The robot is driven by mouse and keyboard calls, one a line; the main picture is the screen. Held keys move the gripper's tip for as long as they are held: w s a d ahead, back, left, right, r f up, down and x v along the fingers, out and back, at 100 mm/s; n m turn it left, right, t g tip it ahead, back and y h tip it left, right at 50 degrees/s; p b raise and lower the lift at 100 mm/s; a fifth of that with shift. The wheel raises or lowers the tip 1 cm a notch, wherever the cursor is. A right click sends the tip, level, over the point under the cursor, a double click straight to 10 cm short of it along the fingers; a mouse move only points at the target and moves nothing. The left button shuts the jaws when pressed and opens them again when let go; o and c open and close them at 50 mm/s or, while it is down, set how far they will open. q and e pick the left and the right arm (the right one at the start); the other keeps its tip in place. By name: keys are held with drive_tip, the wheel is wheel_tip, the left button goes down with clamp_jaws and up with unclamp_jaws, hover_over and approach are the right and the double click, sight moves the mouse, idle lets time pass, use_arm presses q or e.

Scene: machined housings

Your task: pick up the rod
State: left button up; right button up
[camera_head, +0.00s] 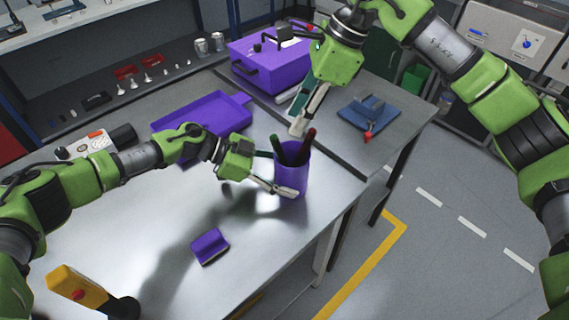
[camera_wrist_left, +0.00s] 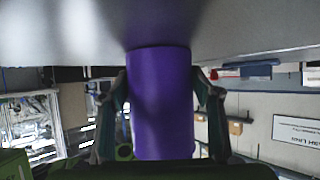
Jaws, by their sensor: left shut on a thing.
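A purple cup (camera_head: 292,176) stands upright near the right edge of the metal table. A dark green rod (camera_head: 277,147) and a dark red rod (camera_head: 307,146) stick out of its top; I cannot tell which one the task means. My left gripper (camera_head: 284,190) is shut on the cup, low on its side. In the left wrist view the cup (camera_wrist_left: 160,105) fills the space between the two fingers. My right gripper (camera_head: 300,118) points down just above the cup's opening, close to the rods. It is seen from the side, so its finger gap is unclear.
A purple tray (camera_head: 202,118) lies behind my left arm. A purple toolbox (camera_head: 268,62) and a blue item (camera_head: 368,110) with a red knob lie on the far table. A small purple block (camera_head: 209,247) lies in front. A yellow device (camera_head: 77,287) stands front left.

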sight(279, 161)
drive_tip(key=x, duration=1)
drive_tip(key=shift+s+a+r, duration=0.15)
drive_tip(key=shift+a, duration=0.1)
clamp_jaws()
